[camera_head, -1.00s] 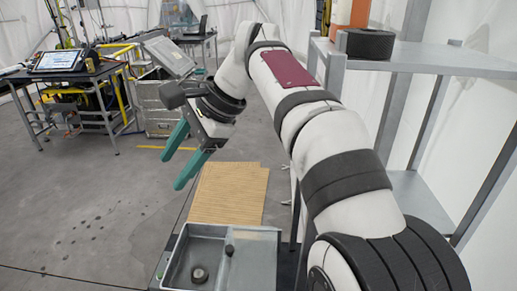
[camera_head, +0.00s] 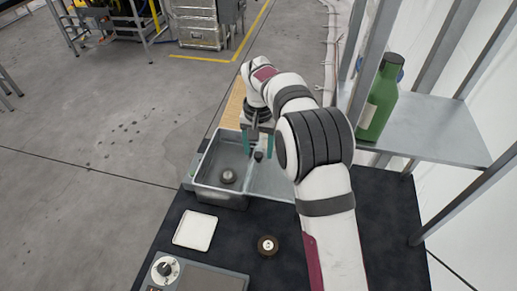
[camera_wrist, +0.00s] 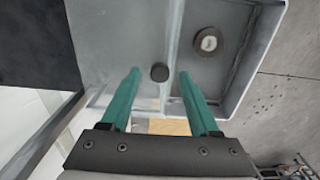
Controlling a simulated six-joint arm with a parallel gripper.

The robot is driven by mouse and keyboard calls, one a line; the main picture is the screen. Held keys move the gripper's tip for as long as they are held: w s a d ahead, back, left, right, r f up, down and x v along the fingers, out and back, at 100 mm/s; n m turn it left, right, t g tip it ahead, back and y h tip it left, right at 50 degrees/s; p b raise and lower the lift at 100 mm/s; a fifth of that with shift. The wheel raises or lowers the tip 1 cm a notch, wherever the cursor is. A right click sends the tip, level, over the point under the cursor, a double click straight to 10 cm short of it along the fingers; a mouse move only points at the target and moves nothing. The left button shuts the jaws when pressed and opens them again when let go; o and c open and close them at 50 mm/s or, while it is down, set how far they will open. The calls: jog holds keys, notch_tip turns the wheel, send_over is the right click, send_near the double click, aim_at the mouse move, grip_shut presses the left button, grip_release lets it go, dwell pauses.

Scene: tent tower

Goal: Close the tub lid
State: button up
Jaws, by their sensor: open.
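The grey metal tub (camera_head: 197,178) stands at the far end of the dark bench, its left part uncovered. A round metal piece (camera_head: 228,176) lies inside; it also shows in the wrist view (camera_wrist: 208,42). The flat grey lid (camera_head: 273,181) lies to the right of the opening, partly hidden by my arm. Its dark round knob (camera_head: 258,156) sits near the edge beside the opening. My gripper (camera_head: 258,148), with teal fingers, points down around the knob. In the wrist view my gripper (camera_wrist: 159,74) is open, with the knob (camera_wrist: 159,72) between the fingertips and gaps on both sides.
A green bottle (camera_head: 379,100) stands on the shelf (camera_head: 440,131) at right. Floor at left is clear.

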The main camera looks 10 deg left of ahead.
jog(key=shift+f, duration=0.4)
grip_shut()
dwell(1.2)
